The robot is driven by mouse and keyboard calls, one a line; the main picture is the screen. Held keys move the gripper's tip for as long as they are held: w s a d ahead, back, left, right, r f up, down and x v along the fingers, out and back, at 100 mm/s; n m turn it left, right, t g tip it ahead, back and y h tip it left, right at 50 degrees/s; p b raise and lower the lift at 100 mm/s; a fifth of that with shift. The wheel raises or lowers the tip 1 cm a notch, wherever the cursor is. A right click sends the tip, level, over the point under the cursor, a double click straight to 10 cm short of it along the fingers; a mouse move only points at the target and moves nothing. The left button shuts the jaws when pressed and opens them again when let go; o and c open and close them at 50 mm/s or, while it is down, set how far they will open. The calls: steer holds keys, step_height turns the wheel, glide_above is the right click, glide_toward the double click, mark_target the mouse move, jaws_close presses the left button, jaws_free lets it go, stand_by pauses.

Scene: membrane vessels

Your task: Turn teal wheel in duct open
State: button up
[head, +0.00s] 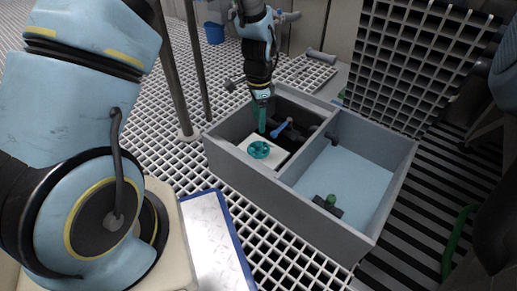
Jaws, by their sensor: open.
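The teal wheel (259,150) lies on a pale block inside the left compartment of the grey duct box (238,172). It looks like a small round handwheel, facing up. My gripper (262,122) reaches down from above, just over the far side of the wheel. Its teal fingers point downward and are open. I cannot tell from this view whether a fingertip touches the wheel. The wheel's far edge is close to the fingers.
A blue-handled part (283,126) sits in the dark compartment right of my gripper. The right compartment has a light blue floor (345,180) and a green-capped fitting (330,201). Two vertical posts (181,75) stand left of the box.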

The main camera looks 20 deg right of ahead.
mark_target(258, 144)
step_height(258, 144, down, 10)
steer(key=b, duration=0.5)
steer(key=shift+f, duration=0.15)
jaws_close()
stand_by(0.3)
